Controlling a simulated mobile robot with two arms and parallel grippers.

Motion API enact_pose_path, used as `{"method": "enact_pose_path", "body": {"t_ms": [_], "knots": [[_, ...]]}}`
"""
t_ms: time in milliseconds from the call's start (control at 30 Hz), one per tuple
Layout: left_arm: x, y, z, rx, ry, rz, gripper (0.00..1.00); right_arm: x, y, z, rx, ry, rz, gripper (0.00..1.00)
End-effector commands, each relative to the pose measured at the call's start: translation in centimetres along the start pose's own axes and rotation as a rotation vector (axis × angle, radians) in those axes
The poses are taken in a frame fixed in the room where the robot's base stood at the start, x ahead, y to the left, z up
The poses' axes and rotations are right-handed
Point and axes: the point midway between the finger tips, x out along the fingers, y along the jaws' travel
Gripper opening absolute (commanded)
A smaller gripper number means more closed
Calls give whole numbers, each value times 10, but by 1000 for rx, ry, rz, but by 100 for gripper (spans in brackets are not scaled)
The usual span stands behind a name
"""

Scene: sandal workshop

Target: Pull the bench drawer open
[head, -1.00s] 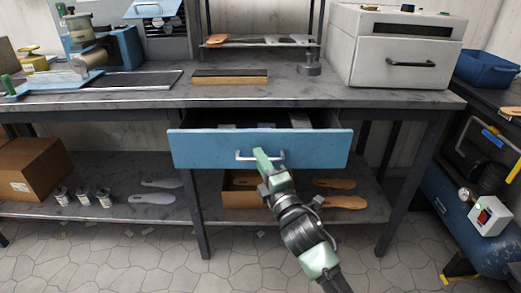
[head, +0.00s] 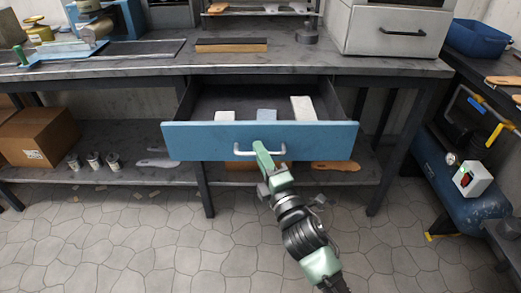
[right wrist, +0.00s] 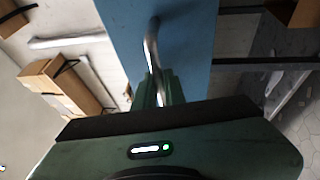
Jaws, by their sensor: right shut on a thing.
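The blue bench drawer (head: 200,140) hangs under the grey workbench (head: 130,72) and stands well open toward me. Inside it lie a white block (head: 303,108), a grey-blue block (head: 266,115) and a pale block (head: 224,116). My right gripper (head: 264,150) is shut on the silver drawer handle (head: 242,152) at the middle of the drawer front. In the right wrist view the handle (right wrist: 151,48) runs between the green fingers, against the blue front (right wrist: 190,40). My left gripper is not in view.
A cardboard box (head: 35,137) and several small cans stand on the lower shelf at left. A blue tank (head: 455,190) and a side table with a blue bin (head: 478,38) stand at right.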

Motion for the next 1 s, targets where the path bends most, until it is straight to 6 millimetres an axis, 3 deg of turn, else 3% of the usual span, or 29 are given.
{"method": "enact_pose_path", "body": {"t_ms": [200,233,600,1000], "knots": [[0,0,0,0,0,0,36,0,-1,0,0,0,-2,0],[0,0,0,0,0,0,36,0,-1,0,0,0,-2,19],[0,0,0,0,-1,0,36,-3,-1,0,0,0,-1,20],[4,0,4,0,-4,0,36,-64,-2,0,1,0,-5,20]]}}
